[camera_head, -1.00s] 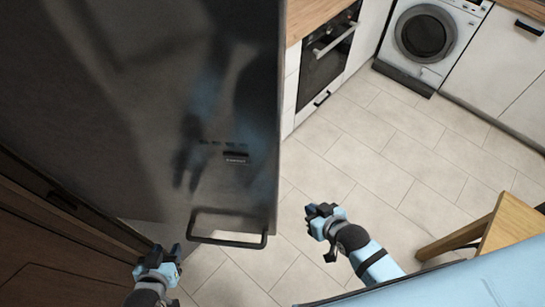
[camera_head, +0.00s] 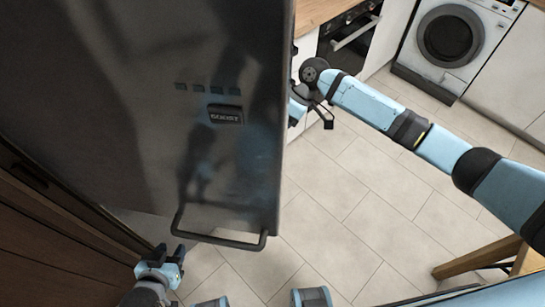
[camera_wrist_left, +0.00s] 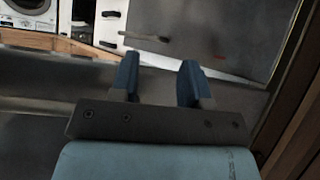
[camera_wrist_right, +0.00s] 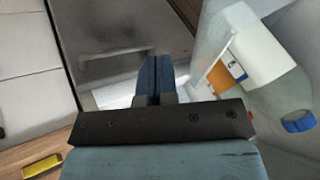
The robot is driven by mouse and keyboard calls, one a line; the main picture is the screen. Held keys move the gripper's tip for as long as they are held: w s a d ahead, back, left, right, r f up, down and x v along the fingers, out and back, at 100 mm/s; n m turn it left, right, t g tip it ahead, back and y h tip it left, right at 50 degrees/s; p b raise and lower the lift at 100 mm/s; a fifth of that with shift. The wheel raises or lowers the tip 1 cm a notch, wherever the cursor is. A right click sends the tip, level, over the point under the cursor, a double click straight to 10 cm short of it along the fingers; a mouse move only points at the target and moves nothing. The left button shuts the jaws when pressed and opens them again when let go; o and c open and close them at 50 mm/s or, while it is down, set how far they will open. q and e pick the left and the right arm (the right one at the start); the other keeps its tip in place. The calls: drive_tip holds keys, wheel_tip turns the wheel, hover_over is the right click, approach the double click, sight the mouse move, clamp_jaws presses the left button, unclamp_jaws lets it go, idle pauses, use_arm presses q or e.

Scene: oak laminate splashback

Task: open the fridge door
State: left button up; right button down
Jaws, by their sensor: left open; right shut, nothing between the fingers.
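The fridge door (camera_head: 170,130) is a dark, glossy panel filling the left of the head view. Its bar handle (camera_head: 215,236) sticks out at the bottom. My left gripper (camera_head: 170,252) is open and empty, just left of the handle and apart from it. In the left wrist view a grey panel with a handle (camera_wrist_left: 145,37) shows beyond the open fingers. My right gripper (camera_head: 297,105) is at the door's right edge, its fingertips hidden in the head view.
An oven (camera_head: 345,35) and a washing machine (camera_head: 455,40) stand at the back right. A wooden stool or table (camera_head: 480,258) is at the lower right. Bare tiled floor (camera_head: 350,190) lies between. Brown wooden panelling (camera_head: 50,250) borders the left side.

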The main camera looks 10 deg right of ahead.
wheel_tip(320, 180, up, 5)
drive_tip(key=w+d+n+g, duration=0.1)
drive_tip(key=d+n, duration=0.1)
use_arm(q)
drive_tip(key=shift+s+d+r+m+h+p, duration=0.2)
drive_tip(key=shift+d+m+p, duration=0.15)
drive_tip(key=shift+d, duration=0.5)
drive_tip(key=shift+s+d+r+m+h+p, duration=0.15)
drive_tip(key=shift+d+m+h+p, duration=0.2)
drive_tip(key=shift+d, duration=0.45)
use_arm(e)
drive_tip(key=s+a+f, duration=0.6)
drive_tip(key=a+f, duration=0.1)
drive_tip(key=shift+s+f, duration=0.35)
drive_tip(key=shift+s, duration=0.15)
